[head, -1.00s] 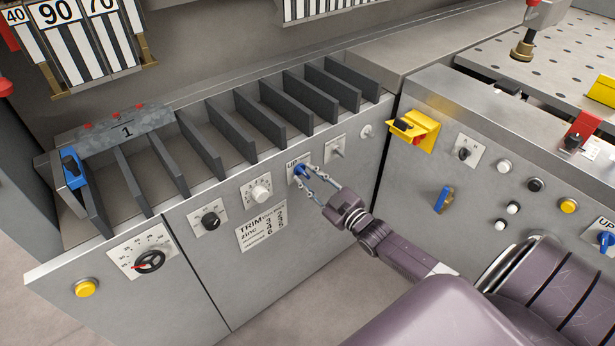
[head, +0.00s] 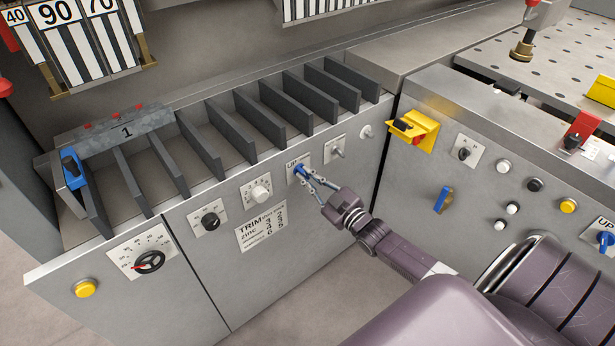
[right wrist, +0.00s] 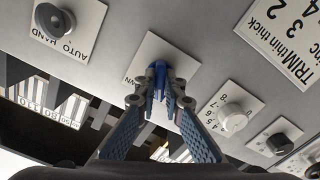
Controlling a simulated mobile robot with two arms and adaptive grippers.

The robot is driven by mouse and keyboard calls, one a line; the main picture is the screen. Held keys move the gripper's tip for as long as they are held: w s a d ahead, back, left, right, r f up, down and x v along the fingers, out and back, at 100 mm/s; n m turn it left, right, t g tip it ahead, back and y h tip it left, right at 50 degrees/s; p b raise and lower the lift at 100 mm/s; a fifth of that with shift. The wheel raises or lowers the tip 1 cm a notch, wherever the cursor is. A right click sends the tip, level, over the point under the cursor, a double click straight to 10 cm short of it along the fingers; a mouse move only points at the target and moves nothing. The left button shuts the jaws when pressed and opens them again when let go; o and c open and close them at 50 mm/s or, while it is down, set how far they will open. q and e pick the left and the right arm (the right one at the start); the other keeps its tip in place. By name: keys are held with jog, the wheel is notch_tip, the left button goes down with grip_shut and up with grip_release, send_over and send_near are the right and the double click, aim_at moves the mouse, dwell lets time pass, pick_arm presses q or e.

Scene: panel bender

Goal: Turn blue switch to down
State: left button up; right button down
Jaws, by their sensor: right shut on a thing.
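The blue switch (head: 299,171) sits on a white plate marked "UP" on the sloping grey front panel, right of the white knob. My right gripper (head: 308,178) reaches it from the lower right and is shut on it. In the right wrist view, the fingertips (right wrist: 161,92) stand on both sides of the blue switch (right wrist: 157,80), against its white plate. Letters "WN" show on the plate there. The fingers hide part of the switch, so I cannot tell exactly how its lever points. My left gripper is not in view.
A white knob (head: 260,194) is left of the switch, and a grey toggle (head: 337,150) is right of it. Another blue switch (head: 605,239) marked "UP" is on the right panel. A yellow guard (head: 424,133) juts out. Dark dividers stand above the panel.

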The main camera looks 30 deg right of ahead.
jog(key=m, duration=0.5)
jog(key=shift+p, duration=0.3)
jog(key=m, duration=0.6)
jog(key=shift+m, duration=0.4)
jog(key=c, duration=2)
grip_release()
jog(key=shift+c, duration=0.2)
jog(key=s, duration=1.2)
jog(key=shift+d, duration=0.45)
